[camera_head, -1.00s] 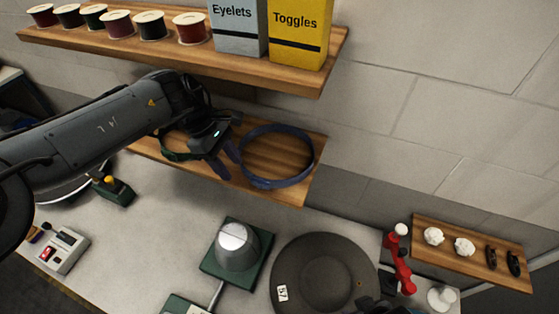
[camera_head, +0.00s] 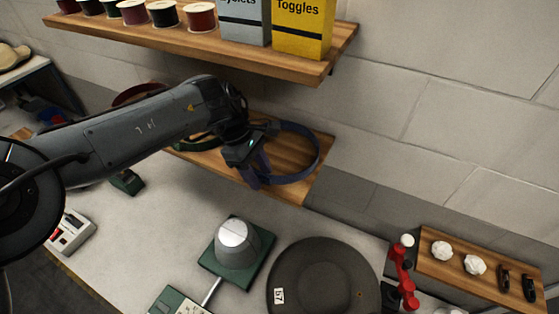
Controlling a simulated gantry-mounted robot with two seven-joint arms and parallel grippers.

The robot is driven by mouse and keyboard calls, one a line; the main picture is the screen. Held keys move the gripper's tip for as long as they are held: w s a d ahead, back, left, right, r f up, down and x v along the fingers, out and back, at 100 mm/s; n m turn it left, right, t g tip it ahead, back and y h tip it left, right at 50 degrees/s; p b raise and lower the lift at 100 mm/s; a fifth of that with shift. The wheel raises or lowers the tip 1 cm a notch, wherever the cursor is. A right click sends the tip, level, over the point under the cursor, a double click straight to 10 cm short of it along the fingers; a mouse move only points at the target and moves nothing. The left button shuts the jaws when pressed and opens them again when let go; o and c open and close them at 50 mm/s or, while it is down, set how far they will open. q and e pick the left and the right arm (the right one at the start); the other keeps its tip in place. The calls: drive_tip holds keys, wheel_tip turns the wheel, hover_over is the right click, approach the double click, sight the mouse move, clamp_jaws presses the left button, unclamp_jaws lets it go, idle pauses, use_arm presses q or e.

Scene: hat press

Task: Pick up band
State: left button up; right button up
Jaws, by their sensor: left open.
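A blue ring-shaped band (camera_head: 317,152) rests on the lower wooden shelf against the wall. My left gripper (camera_head: 258,170) reaches in from the left and is at the band's left side, with its fingers overlapping the band's near left edge in the picture. The gripper is open; I cannot tell whether a finger touches the band or whether the band's rim lies between the fingers. A green band (camera_head: 196,143) and a red band (camera_head: 138,92) show partly behind my left arm. My right gripper is not in view.
An upper shelf (camera_head: 200,45) with spools, a grey box (camera_head: 243,22) and a yellow Toggles box (camera_head: 303,28) hangs above. Below are a hat-form press (camera_head: 236,245), a dark grey hat (camera_head: 322,280) and a red stand (camera_head: 402,270). A small shelf (camera_head: 470,275) is at right.

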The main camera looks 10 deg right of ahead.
use_arm(q)
drive_tip(key=shift+c, duration=0.3)
clamp_jaws()
drive_tip(key=shift+r, duration=0.15)
